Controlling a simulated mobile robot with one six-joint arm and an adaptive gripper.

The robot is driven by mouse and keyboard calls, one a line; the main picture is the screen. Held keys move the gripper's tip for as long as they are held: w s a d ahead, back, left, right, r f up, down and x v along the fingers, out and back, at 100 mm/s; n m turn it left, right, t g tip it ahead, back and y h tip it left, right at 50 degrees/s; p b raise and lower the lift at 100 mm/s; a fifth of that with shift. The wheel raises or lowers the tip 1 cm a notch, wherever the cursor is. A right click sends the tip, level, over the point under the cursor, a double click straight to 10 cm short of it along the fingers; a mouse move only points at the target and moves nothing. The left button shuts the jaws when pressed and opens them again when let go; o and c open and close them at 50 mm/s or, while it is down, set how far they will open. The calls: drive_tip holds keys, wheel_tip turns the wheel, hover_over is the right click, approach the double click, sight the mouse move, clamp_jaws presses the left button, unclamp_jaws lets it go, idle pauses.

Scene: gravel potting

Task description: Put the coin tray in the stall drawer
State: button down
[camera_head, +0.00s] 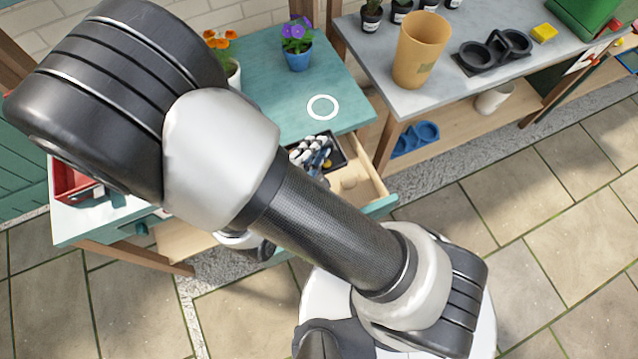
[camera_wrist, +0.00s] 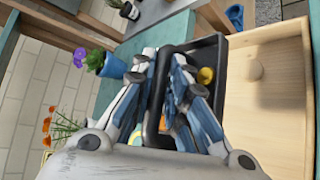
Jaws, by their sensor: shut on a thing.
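The black coin tray (camera_wrist: 212,48) shows in the wrist view, with a yellow round piece (camera_wrist: 205,76) inside. My gripper (camera_wrist: 163,68) has one finger on each side of the tray's near-left wall and is shut on it. In the head view the tray (camera_head: 340,151) shows just beyond my arm, at the teal stall's front edge beside the drawer. The wooden drawer (camera_wrist: 265,120) is pulled open; it also shows in the head view (camera_head: 374,184). Its visible floor holds only a round wooden bump. My arm hides part of the drawer, and the fingers hide part of the tray.
A blue pot of purple flowers (camera_head: 298,56) and a white ring mark (camera_head: 322,107) are on the teal top. Orange flowers (camera_head: 220,42) stand at its back left. A red box (camera_head: 72,184) lies at left. The grey bench (camera_head: 450,85) at right bears a tan pot (camera_head: 420,50).

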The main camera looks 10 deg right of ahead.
wheel_tip(320, 180, down, 18)
drive_tip(key=b, duration=0.5)
drive_tip(key=shift+r, duration=0.15)
drive_tip(key=shift+b, duration=0.3)
drive_tip(key=c, duration=2)
unclamp_jaws()
drive_tip(key=shift+f, duration=0.25)
drive_tip(key=o, duration=0.4)
drive_tip(key=shift+r, duration=0.1)
drive_tip(key=shift+r, duration=0.15)
drive_tip(key=p+v, duration=0.3)
drive_tip(key=v, duration=0.9)
drive_tip(key=shift+a, duration=0.1)
